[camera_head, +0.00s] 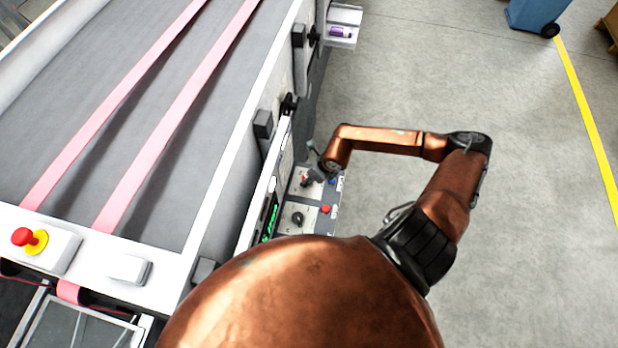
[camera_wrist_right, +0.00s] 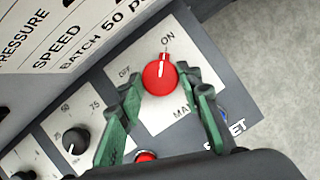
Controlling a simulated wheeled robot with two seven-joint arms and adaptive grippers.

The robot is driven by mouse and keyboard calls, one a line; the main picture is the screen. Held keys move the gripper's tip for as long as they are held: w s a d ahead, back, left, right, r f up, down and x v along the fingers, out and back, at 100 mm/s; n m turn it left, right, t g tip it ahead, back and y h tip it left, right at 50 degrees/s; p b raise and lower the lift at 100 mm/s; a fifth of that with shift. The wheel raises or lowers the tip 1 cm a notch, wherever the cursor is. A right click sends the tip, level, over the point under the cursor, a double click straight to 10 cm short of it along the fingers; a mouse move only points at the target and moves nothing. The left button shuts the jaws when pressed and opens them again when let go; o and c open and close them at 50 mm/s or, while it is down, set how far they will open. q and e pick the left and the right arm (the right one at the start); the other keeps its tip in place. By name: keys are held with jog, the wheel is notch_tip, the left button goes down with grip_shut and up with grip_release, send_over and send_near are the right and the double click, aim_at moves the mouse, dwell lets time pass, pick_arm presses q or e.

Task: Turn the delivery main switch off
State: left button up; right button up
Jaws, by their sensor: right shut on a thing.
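The delivery main switch is a red rotary knob (camera_wrist_right: 159,77) on a light panel plate (camera_wrist_right: 185,110), with OFF at its left and ON above it. Its white pointer line points up towards ON. My right gripper (camera_wrist_right: 160,80) has its green fingers on either side of the knob, shut on it. In the head view my right gripper (camera_head: 311,178) is small at the panel on the machine's side, and the knob is hard to make out there. My left gripper is not in view.
A red button (camera_wrist_right: 146,156) and a black dial (camera_wrist_right: 76,140) are close to the switch. A blue button, partly hidden, is by the RESET label. The conveyor (camera_head: 190,130) with pink belts fills the left. Open grey floor (camera_head: 440,80) lies to the right.

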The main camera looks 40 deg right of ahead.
jog(key=shift+d, duration=0.1)
jog(key=shift+f+b, duration=0.1)
jog(key=shift+b, duration=0.4)
jog(key=n+b, duration=0.1)
jog(key=b, duration=0.1)
jog(key=n+y+b, duration=0.1)
jog(key=n+b, duration=0.2)
jog(key=b, duration=0.1)
jog(key=shift+d+f+n+g+y+b, duration=0.2)
jog(key=shift+f+n+g+y+b, duration=0.1)
jog(key=shift+n+g+b, duration=0.1)
jog(key=n+g+b, duration=0.1)
jog(key=n+b, duration=0.2)
jog(key=b, duration=0.1)
jog(key=n+g+y+b, duration=0.1)
jog(key=n+b, duration=0.3)
jog(key=b, duration=0.1)
jog(key=w+n+g+b, duration=0.1)
jog(key=n+b, duration=0.2)
jog(key=b, duration=0.1)
jog(key=shift+r+n+g+y, duration=0.15)
jog(key=shift+n+g+y, duration=0.15)
pick_arm(q)
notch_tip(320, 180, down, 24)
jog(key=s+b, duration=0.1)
jog(key=b, duration=0.2)
pick_arm(e)
jog(key=shift+s+r+n+g, duration=0.15)
jog(key=shift+n+g, duration=0.35)
jog(key=shift+n, duration=0.8)
